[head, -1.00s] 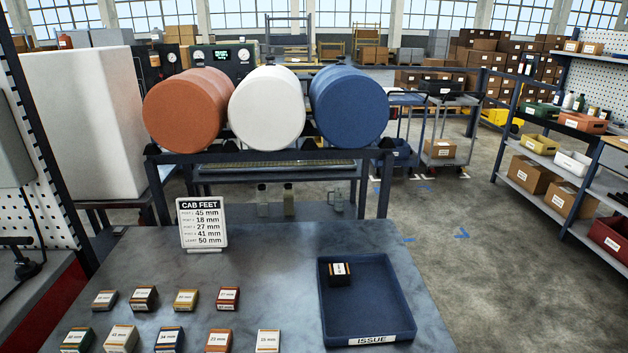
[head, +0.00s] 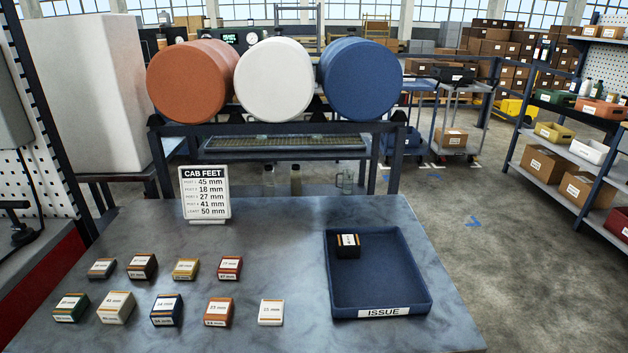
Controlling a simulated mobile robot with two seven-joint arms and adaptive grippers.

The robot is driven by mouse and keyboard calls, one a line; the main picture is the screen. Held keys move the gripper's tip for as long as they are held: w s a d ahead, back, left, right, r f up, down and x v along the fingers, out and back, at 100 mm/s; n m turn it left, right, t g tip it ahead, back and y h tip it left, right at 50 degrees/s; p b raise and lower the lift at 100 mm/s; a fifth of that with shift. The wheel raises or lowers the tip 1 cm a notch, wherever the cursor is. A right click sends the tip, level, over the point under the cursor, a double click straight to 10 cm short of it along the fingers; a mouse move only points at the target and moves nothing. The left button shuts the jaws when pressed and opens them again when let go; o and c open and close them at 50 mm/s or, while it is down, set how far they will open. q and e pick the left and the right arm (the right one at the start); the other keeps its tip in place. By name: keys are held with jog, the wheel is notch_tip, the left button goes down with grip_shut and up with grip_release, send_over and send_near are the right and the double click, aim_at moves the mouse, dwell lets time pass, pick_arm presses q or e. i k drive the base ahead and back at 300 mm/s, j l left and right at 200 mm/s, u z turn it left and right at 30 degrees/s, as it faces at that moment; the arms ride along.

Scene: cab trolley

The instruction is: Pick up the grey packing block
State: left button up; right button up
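Several small labelled blocks stand in two rows on the grey table (head: 285,240). The block at the left end of the back row (head: 102,268) has grey-looking sides and a pale label with an orange stripe; it looks the most like the grey packing block. Beside it in that row are a dark block (head: 142,266), a yellow block (head: 185,269) and a red block (head: 229,268). The label figures on the grey block are too small to read surely. Neither of my grippers is in view.
The front row holds green (head: 71,308), cream (head: 116,308), blue (head: 166,311), orange-brown (head: 218,312) and white (head: 270,312) blocks. A blue ISSUE tray (head: 385,290) at right holds a black block (head: 348,246). A CAB FEET sign (head: 205,194) stands behind the blocks.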

aim_at(102, 268)
jog(key=u, duration=1.25)
jog(key=i+j, duration=0.1)
jog(key=j, duration=0.45)
jog(key=i+j, duration=0.1)
jog(key=j, duration=0.4)
jog(key=i+j, duration=0.1)
jog(key=j, duration=0.45)
jog(key=j+z, duration=0.6)
jog(key=z, duration=0.2)
